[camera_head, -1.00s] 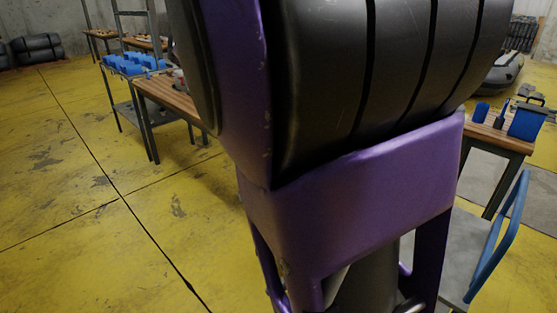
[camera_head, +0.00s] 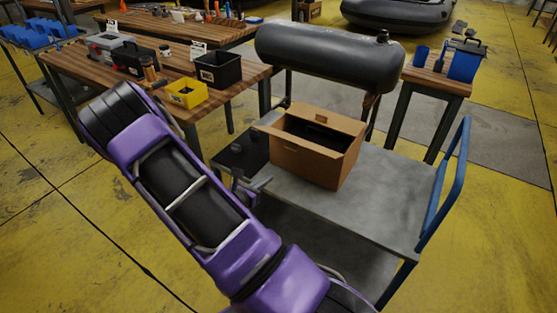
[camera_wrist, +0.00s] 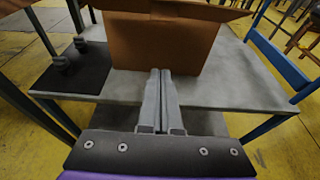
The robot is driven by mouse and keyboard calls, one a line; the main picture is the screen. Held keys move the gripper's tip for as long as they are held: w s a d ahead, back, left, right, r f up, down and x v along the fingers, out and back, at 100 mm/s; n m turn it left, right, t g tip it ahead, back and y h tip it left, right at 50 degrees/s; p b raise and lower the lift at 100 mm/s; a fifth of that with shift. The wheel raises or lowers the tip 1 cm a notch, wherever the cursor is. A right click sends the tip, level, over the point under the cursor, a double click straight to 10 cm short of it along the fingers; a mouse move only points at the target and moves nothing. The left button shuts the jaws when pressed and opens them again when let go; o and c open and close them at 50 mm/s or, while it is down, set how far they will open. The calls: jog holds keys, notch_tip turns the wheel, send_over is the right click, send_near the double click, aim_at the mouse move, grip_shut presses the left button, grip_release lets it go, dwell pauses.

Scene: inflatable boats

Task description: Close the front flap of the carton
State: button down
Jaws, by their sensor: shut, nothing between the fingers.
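A brown cardboard carton (camera_head: 315,167) stands upright on the grey top of a cart, with its top open and its inside dark. A flap (camera_head: 328,118) stands up at its far side, and another flap (camera_head: 290,143) slants outward along the near side. In the wrist view the carton's side (camera_wrist: 165,48) fills the top middle, and a flap (camera_wrist: 185,10) juts out at its top edge, partly cut off. My gripper (camera_wrist: 160,72) is shut and empty, its fingers pointing at the carton's side; contact cannot be told. In the head view my gripper (camera_head: 258,184) is left of the carton, low near the cart top.
The cart (camera_head: 375,205) has a blue handle (camera_head: 453,170) at right and free room right of the carton. A black pad with knobs (camera_wrist: 75,68) lies left of the carton. A workbench (camera_head: 215,95) with bins stands behind left, a black inflatable tube (camera_head: 340,55) behind.

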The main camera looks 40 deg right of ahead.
aim_at(296, 145)
jog(key=w+d+r, duration=0.1)
jog(key=w+d, duration=0.3)
jog(key=d, duration=0.6)
jog(key=shift+w, duration=0.15)
jog(key=shift+d+r, duration=0.1)
jog(key=shift+r, duration=0.1)
jog(key=shift+r+y+p, duration=0.35)
jog(key=shift+y+p, duration=0.1)
jog(key=shift+y, duration=0.05)
jog(key=shift+d+r, duration=0.1)
jog(key=shift+r, duration=0.1)
